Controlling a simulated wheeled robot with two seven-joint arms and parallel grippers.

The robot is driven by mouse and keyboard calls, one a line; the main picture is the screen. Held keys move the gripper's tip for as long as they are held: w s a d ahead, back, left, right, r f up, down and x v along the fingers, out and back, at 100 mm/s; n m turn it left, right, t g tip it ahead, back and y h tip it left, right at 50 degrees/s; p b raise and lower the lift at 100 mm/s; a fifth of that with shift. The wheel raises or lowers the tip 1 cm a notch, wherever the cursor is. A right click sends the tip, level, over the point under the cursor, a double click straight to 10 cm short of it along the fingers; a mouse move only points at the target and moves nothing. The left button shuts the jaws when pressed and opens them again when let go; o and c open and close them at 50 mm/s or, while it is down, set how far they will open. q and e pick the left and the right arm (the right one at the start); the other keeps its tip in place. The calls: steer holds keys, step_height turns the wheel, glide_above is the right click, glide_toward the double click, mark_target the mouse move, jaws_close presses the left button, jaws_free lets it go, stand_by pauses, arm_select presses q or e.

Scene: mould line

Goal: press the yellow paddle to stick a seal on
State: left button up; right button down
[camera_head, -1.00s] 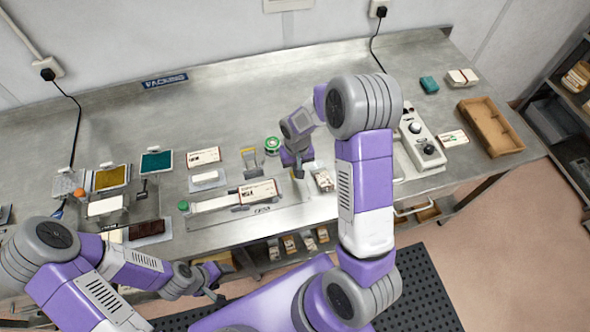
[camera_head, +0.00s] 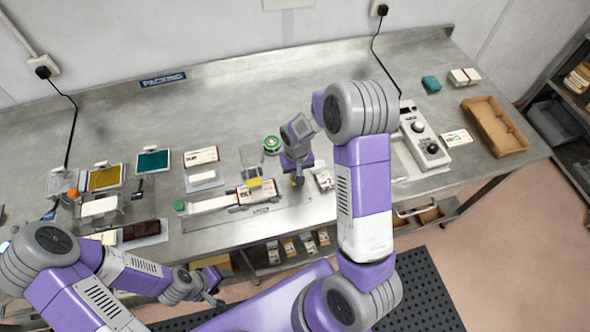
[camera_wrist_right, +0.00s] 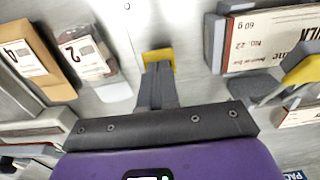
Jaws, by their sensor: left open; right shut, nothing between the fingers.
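The yellow paddle (camera_wrist_right: 155,54) is at the fingertips of my right gripper (camera_wrist_right: 157,75) in the right wrist view, partly covered by them. They appear to touch. In the head view my right gripper (camera_head: 297,178) is shut and empty, pointing down at the paddle (camera_head: 300,180), which shows only as a sliver. A yellow-tipped sealing arm (camera_head: 254,182) is down over a white carton (camera_head: 264,194) with dark red print, which lies in a grey fixture. The carton also shows in the right wrist view (camera_wrist_right: 262,42). My left gripper (camera_head: 214,297) is open and empty at the bench's front edge.
Small packs (camera_head: 324,180) stand just right of my right gripper. A green and white roll (camera_head: 272,143) is behind it. A control box (camera_head: 422,138) and an empty brown tray (camera_head: 495,125) are farther right.

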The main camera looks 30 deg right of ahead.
steer(key=shift+f, duration=0.5)
arm_select(q)
step_height(320, 180, up, 6)
steer(key=p, duration=0.6)
steer(key=shift+r+p, duration=0.2)
steer(key=shift+p, duration=0.15)
arm_select(e)
step_height(320, 180, up, 10)
arm_select(q)
steer(key=shift+s, duration=0.1)
stand_by(0.4)
